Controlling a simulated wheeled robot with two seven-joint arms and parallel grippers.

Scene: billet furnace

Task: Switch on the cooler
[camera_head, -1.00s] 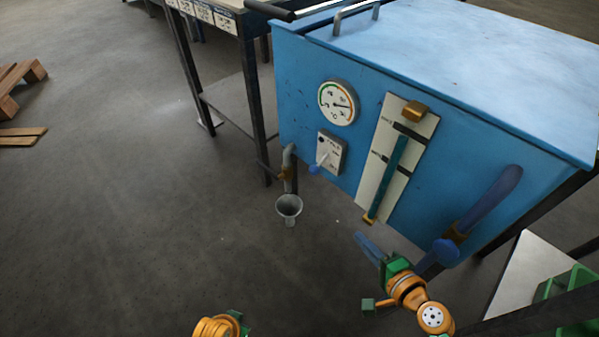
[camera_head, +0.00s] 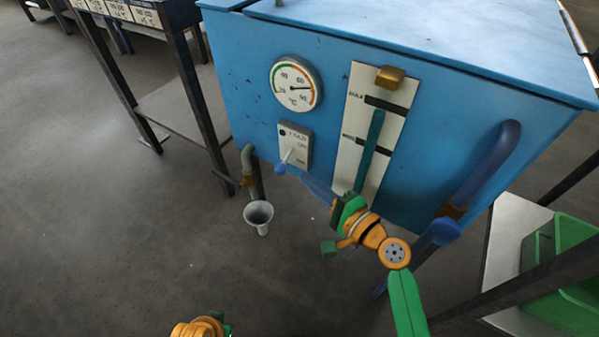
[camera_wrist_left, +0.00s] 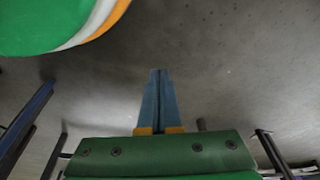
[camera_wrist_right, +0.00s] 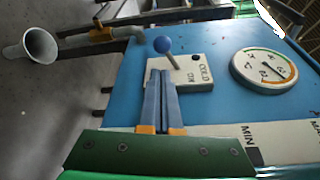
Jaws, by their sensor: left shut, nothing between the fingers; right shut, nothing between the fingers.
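The blue tank (camera_head: 250,75) has a white switch plate (camera_head: 297,140) on its front. A short lever sticks out of the plate and ends in a blue ball knob (camera_head: 280,169); I cannot tell its setting. In the right wrist view the plate (camera_wrist_right: 195,86) shows lettering, and the knob (camera_wrist_right: 162,45) lies just beyond my fingertips. My right gripper (camera_head: 306,179) is shut and empty, close to the knob and to its right; contact is unclear. My left gripper (camera_wrist_left: 160,72) is shut and empty above the floor; the head view shows only part of its wrist.
A round dial (camera_head: 296,84) sits above the switch plate. A level gauge (camera_head: 350,130) is to its right. A pipe with a tap (camera_head: 248,170) stands left, above a grey funnel (camera_head: 258,216). A blue bent pipe (camera_head: 490,165) and a green crate (camera_head: 570,290) are at right.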

